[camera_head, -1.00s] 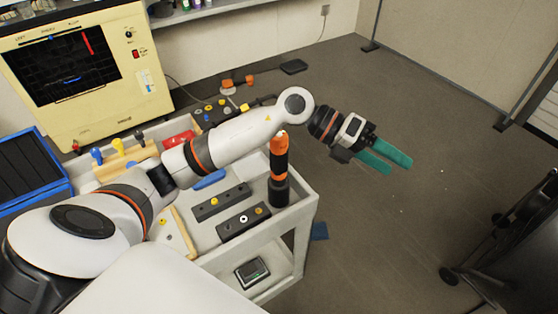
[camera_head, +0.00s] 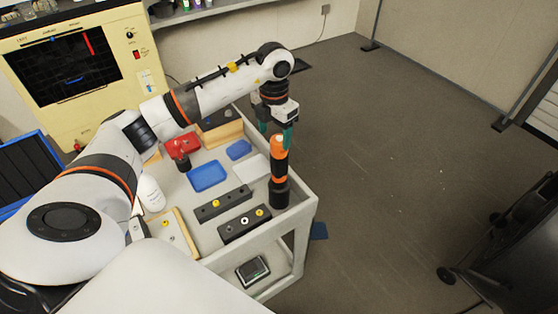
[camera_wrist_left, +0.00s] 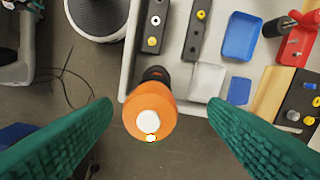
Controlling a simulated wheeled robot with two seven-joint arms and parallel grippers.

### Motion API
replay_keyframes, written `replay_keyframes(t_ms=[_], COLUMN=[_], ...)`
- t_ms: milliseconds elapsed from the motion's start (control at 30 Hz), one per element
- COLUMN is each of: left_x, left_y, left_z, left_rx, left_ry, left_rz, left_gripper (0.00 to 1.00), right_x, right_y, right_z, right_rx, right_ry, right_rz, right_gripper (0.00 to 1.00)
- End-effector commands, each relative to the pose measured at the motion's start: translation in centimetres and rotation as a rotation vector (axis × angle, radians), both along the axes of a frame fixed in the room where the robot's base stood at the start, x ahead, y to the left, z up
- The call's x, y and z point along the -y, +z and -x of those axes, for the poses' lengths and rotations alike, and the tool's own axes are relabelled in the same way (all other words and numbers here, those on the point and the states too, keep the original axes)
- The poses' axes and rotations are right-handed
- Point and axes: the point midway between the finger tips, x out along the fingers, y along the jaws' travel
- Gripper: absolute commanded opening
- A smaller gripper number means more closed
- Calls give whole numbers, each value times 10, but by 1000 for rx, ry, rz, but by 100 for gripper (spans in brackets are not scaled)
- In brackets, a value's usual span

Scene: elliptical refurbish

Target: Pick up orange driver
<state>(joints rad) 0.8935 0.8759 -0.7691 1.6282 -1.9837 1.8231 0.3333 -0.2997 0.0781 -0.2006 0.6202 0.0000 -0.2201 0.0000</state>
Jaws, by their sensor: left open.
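The orange driver (camera_head: 279,157) stands upright at the right edge of the cart top, with an orange upper part and a black base. In the left wrist view the driver (camera_wrist_left: 150,118) is seen from above, its round orange end with a white centre lying between the two green fingers. My left gripper (camera_head: 276,131) points down above and just behind the driver in the head view. In the wrist view the left gripper (camera_wrist_left: 158,118) is open, with its fingers apart on both sides and clear of the driver. My right gripper is not in view.
The cart top (camera_head: 222,168) holds a blue tray (camera_head: 208,176), dark blocks with knobs (camera_head: 244,225), a red block (camera_head: 181,143) and a white bottle (camera_head: 151,193). A yellow instrument (camera_head: 150,95) stands behind left.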

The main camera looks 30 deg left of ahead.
Motion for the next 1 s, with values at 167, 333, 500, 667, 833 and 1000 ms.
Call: replay_keyframes(t_ms=[167,333,500,667,833,1000], left_x=[4,9,9,9,9,9], left_y=[-12,-37,-54,-56,-56,-55], left_z=[-1,-4,-4,-5,-5,-5], left_rx=[-4,-4,1,2,2,2], left_ry=[0,0,0,-1,-1,0], left_rz=[2,1,1,1,1,1], left_gripper=[68,68,68,68,50,22], right_x=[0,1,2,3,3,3], right_y=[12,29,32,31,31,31], right_z=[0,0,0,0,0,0], right_rx=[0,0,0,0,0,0], right_ry=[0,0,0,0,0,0], right_rz=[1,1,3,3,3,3], right_gripper=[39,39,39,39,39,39])
